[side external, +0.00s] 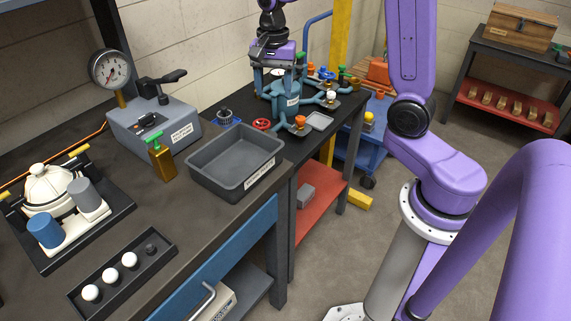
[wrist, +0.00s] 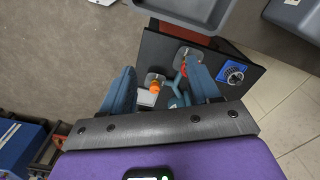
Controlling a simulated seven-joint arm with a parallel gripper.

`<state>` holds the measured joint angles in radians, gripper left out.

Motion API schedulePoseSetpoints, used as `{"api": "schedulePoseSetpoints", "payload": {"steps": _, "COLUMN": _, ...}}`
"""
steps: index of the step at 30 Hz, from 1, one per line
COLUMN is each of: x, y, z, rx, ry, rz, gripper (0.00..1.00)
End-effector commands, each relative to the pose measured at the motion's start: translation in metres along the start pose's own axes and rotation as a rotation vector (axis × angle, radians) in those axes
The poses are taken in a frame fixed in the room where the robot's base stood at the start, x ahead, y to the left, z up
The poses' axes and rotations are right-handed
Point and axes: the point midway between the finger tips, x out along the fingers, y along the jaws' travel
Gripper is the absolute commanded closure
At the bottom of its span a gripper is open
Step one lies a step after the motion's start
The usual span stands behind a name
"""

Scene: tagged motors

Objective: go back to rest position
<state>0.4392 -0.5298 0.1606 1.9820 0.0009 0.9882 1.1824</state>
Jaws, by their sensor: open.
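My gripper (side external: 272,72) hangs at the back of the bench in the side view, its fingers pointing down above a teal manifold (side external: 284,97). The manifold has several arms with coloured knobs and a white tag. In the wrist view my gripper (wrist: 160,78) shows two teal fingers spread wide, with nothing held between them. Parts of the manifold (wrist: 178,84) show beyond and between the fingers, with an orange knob and a red one. The fingers overlap the manifold in the side view, so I cannot tell the exact gap.
A grey tray (side external: 236,187) stands at the bench edge, left of the manifold. A grey gauge box (side external: 152,124), a green-handled brass valve (side external: 160,158) and a rack of white balls (side external: 78,298) are further left. A blue cart (side external: 366,150) stands behind. Open floor lies right.

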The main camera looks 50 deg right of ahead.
Motion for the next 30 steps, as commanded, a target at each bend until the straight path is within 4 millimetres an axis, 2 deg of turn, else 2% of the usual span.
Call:
{"api": "schedulePoseSetpoints", "payload": {"steps": 3, "x": -0.002, "y": 0.009, "z": 0.032, "rx": -0.227, "ry": 0.0, "rz": -0.003, "gripper": 0.39}}
{"api": "schedulePoseSetpoints", "payload": {"steps": 8, "x": -0.004, "y": 0.026, "z": 0.072, "rx": -0.533, "ry": 0.0, "rz": -0.007, "gripper": 0.39}}
{"api": "schedulePoseSetpoints", "payload": {"steps": 15, "x": -0.004, "y": 0.065, "z": 0.123, "rx": -0.991, "ry": 0.0, "rz": -0.012, "gripper": 0.39}}
{"api": "schedulePoseSetpoints", "payload": {"steps": 24, "x": -0.001, "y": 0.127, "z": 0.17, "rx": -1.564, "ry": 0.0, "rz": -0.021, "gripper": 0.39}}
{"api": "schedulePoseSetpoints", "payload": {"steps": 30, "x": 0.003, "y": 0.171, "z": 0.189, "rx": -1.921, "ry": 0.002, "rz": -0.027, "gripper": 0.39}}
